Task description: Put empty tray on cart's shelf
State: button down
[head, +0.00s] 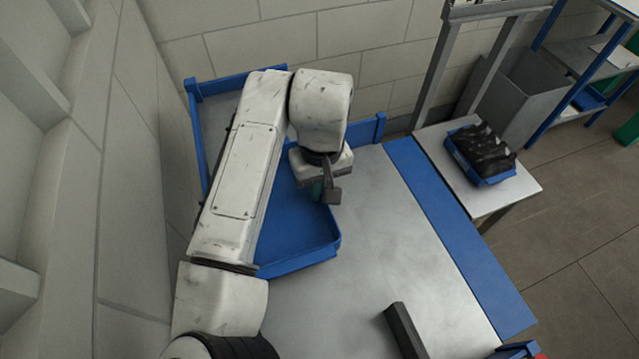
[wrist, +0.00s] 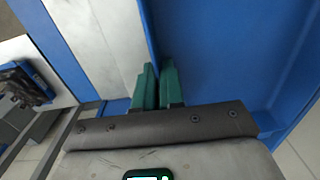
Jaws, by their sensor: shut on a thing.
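The blue tray (head: 298,243) is at the left part of the metal-topped table (head: 385,225), largely hidden under my arm. Its visible inside is bare. My gripper (head: 325,188) is at the tray's right side, toward the back. In the wrist view, the green fingers of my gripper (wrist: 158,88) are closed on the thin side wall of the tray (wrist: 225,50), one finger on each side. I cannot tell whether the tray is lifted off the surface. A blue-framed rack with grey shelves (head: 585,60) stands at the upper right; I cannot tell if it is the cart.
Another blue tray (head: 490,178) full of dark bottles sits on a small side table (head: 520,192). A grey bin (head: 535,85) stands behind it. A dark bar (head: 405,330) lies at the table's front. A tiled wall is close at the back and left. Open floor shows at the right.

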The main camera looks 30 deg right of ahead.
jog(key=c, duration=1.7)
grip_release()
jog(key=shift+f, duration=0.15)
jog(key=o, duration=0.5)
jog(key=shift+c, duration=0.2)
notch_tip(320, 180, up, 12)
jog(key=shift+d+r, duration=0.15)
jog(key=shift+r, duration=0.05)
